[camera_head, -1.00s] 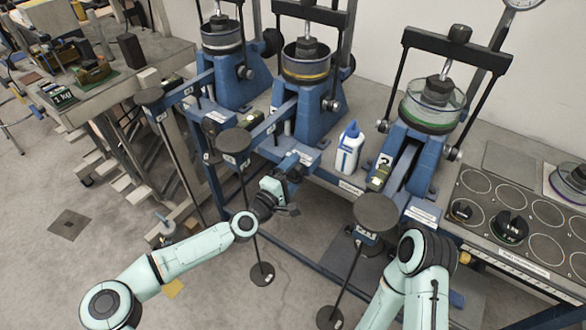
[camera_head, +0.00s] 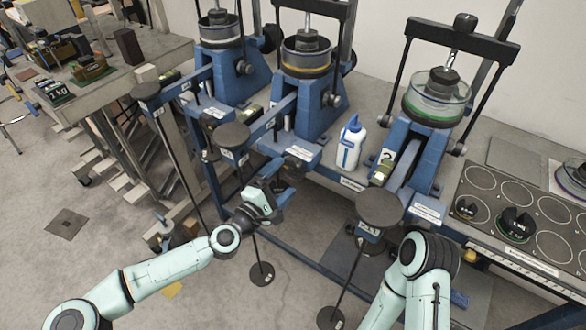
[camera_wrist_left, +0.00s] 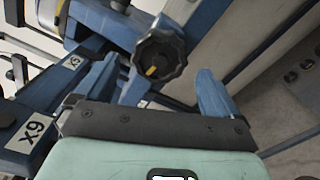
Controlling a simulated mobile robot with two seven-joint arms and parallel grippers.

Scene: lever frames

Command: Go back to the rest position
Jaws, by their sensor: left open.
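My left gripper (camera_head: 287,180) is in front of the middle blue lever frame (camera_head: 320,105), close to its lower lever end. In the left wrist view the two blue fingers of my left gripper (camera_wrist_left: 158,88) stand wide apart with nothing between their tips. A dark knob (camera_wrist_left: 160,57) with a yellow mark shows beyond the fingers, and a label reading X9 is at the left. My right arm (camera_head: 425,265) is folded at the lower right, and its gripper does not show.
Dark round plates on hanging rods (camera_head: 380,208) stand close to both arms. A white and blue bottle (camera_head: 350,145) sits on the bench between frames. The right lever frame (camera_head: 415,150) is beside a plate with ringed spots (camera_head: 535,215).

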